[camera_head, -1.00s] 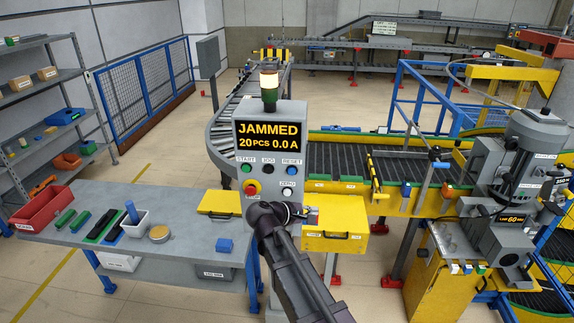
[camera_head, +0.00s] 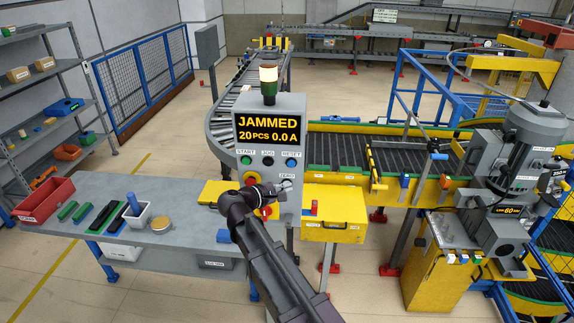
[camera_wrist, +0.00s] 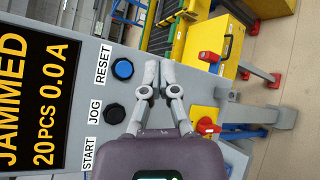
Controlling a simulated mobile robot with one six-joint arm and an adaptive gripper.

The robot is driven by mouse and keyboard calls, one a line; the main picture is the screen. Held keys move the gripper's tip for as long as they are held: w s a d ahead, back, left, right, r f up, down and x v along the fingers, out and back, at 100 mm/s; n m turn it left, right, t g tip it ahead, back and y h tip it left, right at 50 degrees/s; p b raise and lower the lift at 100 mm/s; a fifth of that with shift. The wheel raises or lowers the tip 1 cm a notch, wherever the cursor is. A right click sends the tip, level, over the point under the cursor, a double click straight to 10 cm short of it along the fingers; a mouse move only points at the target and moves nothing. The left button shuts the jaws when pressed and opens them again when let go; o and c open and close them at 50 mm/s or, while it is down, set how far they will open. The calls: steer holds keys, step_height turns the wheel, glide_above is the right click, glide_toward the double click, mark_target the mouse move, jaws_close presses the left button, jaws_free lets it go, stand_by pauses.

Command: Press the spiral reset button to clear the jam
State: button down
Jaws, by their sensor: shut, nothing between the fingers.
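The grey control panel (camera_head: 262,181) shows "JAMMED 20 PCS 0.0 A" on its display (camera_head: 267,128). The blue RESET button (camera_head: 292,162) is on its upper right row, beside the black JOG button (camera_head: 268,161) and green START button (camera_head: 246,160). My gripper (camera_head: 286,186) is shut and empty, just below RESET in the head view, covering the ZERO button. In the wrist view, my gripper (camera_wrist: 158,66) points up the picture, with its tips to the right of the blue RESET button (camera_wrist: 123,69) and apart from it in the picture. The depth gap to the panel is unclear.
A yellow box (camera_head: 334,230) juts out right of the panel. A grey workbench (camera_head: 180,248) with small parts is at left. The conveyor (camera_head: 340,150) runs behind.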

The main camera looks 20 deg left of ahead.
mark_target(294, 166)
steer(key=shift+w+a, duration=0.35)
steer(key=shift+w, duration=1)
steer(key=shift+w+a, duration=0.3)
steer(key=shift+w, duration=1.05)
steer(key=shift+w+a, duration=0.35)
steer(key=shift+w, duration=1)
steer(key=shift+w, duration=0.2)
steer(key=shift+w+a, duration=0.1)
steer(key=shift+w, duration=0.25)
steer(key=shift+w+a, duration=0.1)
steer(key=shift+w, duration=0.35)
steer(key=shift+s, duration=0.1)
steer(key=shift+s+d, duration=0.2)
steer(key=shift+s, duration=0.55)
steer(key=shift+s, duration=0.15)
steer(key=shift+s+d, duration=0.2)
steer(key=shift+s, duration=0.55)
steer(key=shift+s+d, duration=0.2)
steer(key=shift+s, duration=0.6)
steer(key=shift+s+d, duration=0.2)
steer(key=shift+s, duration=0.55)
steer(key=shift+w, duration=0.1)
